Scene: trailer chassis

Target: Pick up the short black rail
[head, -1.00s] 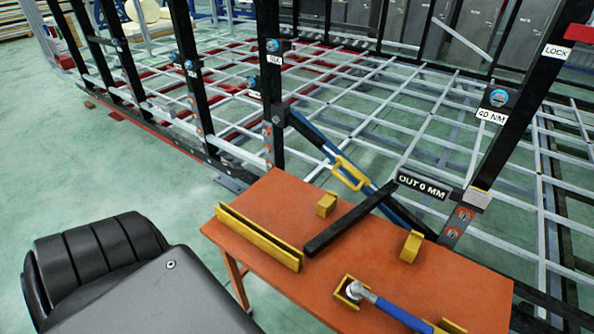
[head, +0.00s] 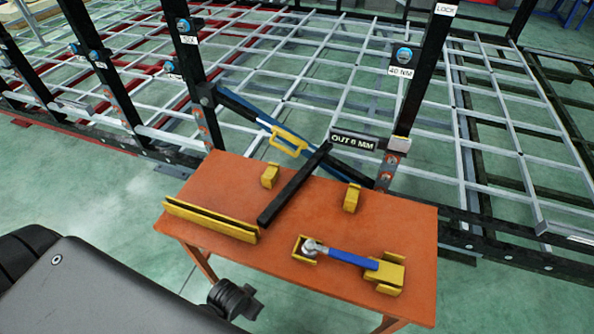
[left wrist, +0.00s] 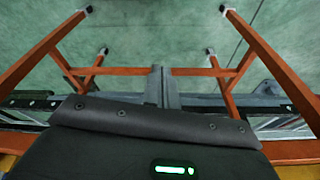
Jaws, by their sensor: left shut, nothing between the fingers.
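The short black rail (head: 292,188) lies slantwise over the orange table (head: 215,185) in the head view. Its near end is by the long yellow channel, and its far end reaches the blue and black brace behind the table. My left gripper (left wrist: 163,82) shows in the left wrist view with its fingers together and nothing between them. Table legs and floor are beyond it, and the rail cannot be made out there. I cannot tell the gripper's exact distance from the rail. My right gripper is not in view.
On the table are a long yellow channel (head: 210,221), small yellow blocks (head: 269,176) and (head: 352,198), and a blue-handled wrench (head: 345,258) in yellow holders. A black post (head: 415,90) and the trailer lattice (head: 290,85) stand behind. The table's right part is partly clear.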

